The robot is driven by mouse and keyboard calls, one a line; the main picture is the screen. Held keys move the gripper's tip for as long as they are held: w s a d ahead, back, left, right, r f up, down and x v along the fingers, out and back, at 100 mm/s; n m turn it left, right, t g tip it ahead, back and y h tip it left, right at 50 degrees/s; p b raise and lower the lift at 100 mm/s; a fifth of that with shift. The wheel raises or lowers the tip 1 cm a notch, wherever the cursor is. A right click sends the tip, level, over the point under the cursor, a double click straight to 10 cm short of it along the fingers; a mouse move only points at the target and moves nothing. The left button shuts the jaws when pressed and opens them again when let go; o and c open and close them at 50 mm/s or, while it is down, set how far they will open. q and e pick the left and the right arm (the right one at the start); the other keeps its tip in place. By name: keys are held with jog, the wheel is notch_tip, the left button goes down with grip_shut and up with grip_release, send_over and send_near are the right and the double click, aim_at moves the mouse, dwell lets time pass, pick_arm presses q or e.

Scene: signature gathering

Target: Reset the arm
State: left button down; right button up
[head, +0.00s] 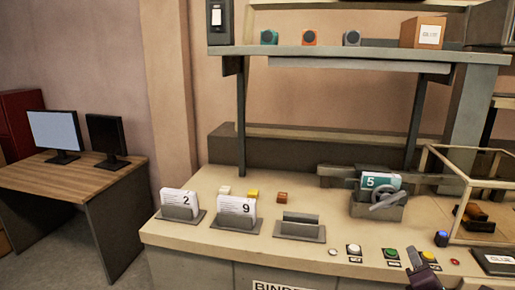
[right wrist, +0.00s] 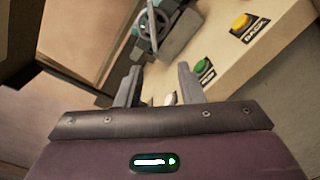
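My right gripper (head: 420,259) is at the bottom right of the head view, over the front edge of the bench near the green button (head: 391,253). In the right wrist view the two fingers (right wrist: 158,84) stand apart with nothing held between them. A pale button (right wrist: 169,99) shows beyond the gap, and the green button (right wrist: 203,65) and a yellow button (right wrist: 241,21) lie further up and right. My left arm and gripper are not in view.
The bench (head: 325,215) holds card stands numbered 2 (head: 180,203) and 9 (head: 237,212), an empty stand (head: 300,226), and a device with a handwheel (head: 386,200) and card 5. A glass-sided frame (head: 470,190) stands right. A desk with monitors (head: 55,132) is left.

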jog(key=s+d+f+m+g+h, duration=0.1)
jog(key=d+f+m+g, duration=0.2)
jog(key=f, duration=0.7)
jog(key=d+f+m+g, duration=0.1)
jog(key=d+f+m, duration=0.25)
jog(key=f, duration=0.75)
jog(key=s+d+f+m+g, duration=0.15)
jog(key=s+f, duration=0.25)
jog(key=f, duration=0.4)
jog(key=s+f+m+g, duration=0.2)
jog(key=s+f+g, duration=0.15)
jog(key=f, duration=0.55)
jog(key=s+a+f+m+g+y, duration=0.1)
jog(key=s+a+f+m+g, duration=0.2)
jog(key=s+f, duration=0.55)
jog(key=s+a+f+m+y, duration=0.25)
jog(key=s+a+f, duration=0.35)
jog(key=s+f, duration=0.3)
jog(key=s+a+f+m+g+y, duration=0.1)
jog(key=s+a+f+m+g, duration=0.1)
jog(key=s+a+f, duration=0.2)
jog(key=s+a+f+m+g+y, duration=0.1)
jog(key=s+a+f, duration=0.4)
jog(key=s+a, duration=0.5)
jog(key=s+m+g, duration=0.1)
jog(key=s+m, duration=0.1)
jog(key=s, duration=0.1)
jog(key=shift+s, duration=0.15)
